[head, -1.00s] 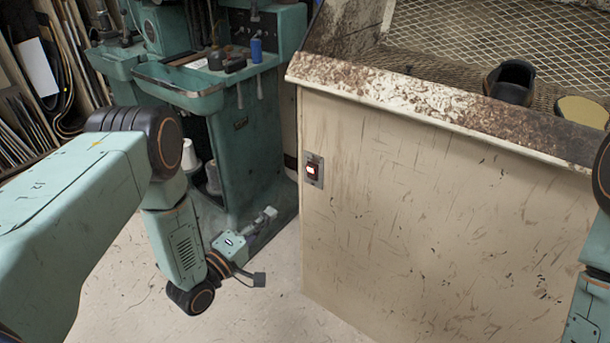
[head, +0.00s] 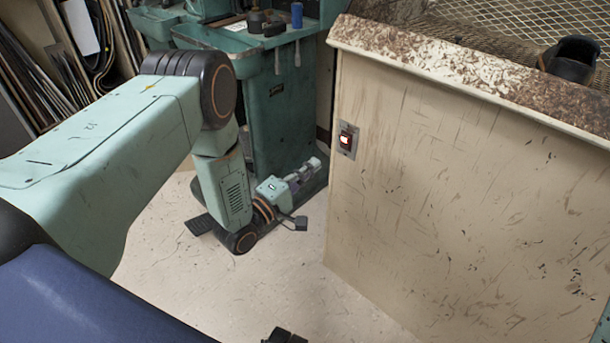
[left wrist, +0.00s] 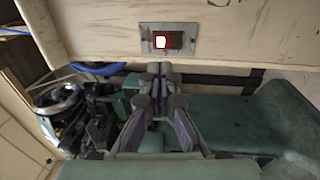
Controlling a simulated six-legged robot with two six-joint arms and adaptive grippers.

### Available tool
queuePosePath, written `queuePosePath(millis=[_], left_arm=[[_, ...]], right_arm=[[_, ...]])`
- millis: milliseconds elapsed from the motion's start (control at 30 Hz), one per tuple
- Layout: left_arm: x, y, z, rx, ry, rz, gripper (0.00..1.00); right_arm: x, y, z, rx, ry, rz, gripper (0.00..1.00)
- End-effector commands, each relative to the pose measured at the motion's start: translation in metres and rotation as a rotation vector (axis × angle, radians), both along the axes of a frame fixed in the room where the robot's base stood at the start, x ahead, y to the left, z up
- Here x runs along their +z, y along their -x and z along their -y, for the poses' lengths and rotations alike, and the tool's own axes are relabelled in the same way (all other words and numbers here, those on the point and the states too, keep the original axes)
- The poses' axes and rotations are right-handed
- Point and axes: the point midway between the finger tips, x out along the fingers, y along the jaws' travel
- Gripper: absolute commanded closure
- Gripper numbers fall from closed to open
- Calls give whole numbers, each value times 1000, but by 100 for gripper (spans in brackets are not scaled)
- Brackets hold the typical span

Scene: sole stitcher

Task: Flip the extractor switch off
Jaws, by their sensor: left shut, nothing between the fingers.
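The extractor switch (head: 346,140) is a small rocker in a metal plate on the beige cabinet's front, near its left edge. Its lit part glows red-white. In the left wrist view the switch (left wrist: 168,40) is near the top centre, with the glow on its left half. My left gripper (head: 312,166) is shut and empty, left of and below the switch in the head view, apart from it. In the left wrist view its closed fingertips (left wrist: 159,68) point up just below the plate. My right gripper is not in view.
The beige cabinet (head: 450,200) fills the right side, with a dirty ledge (head: 430,60) and a dark shoe (head: 572,60) on top. A green machine (head: 283,110) stands behind my left arm, with a black pedal (head: 199,224) on the floor. Floor in front is clear.

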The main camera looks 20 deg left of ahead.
Motion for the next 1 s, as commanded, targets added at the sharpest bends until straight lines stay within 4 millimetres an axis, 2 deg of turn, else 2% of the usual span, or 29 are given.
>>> queuePosePath(millis=[300, 500, 700, 1000], left_arm=[[6, -56, 21, -3, -1, 4, 100], [9, -79, 29, -2, -1, 1, 100], [11, -88, 32, 1, 1, -1, 100], [11, -88, 32, 0, 0, -1, 100]], right_arm=[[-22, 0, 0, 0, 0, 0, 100], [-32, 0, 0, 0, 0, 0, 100], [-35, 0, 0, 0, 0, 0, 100], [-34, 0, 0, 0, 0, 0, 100]])
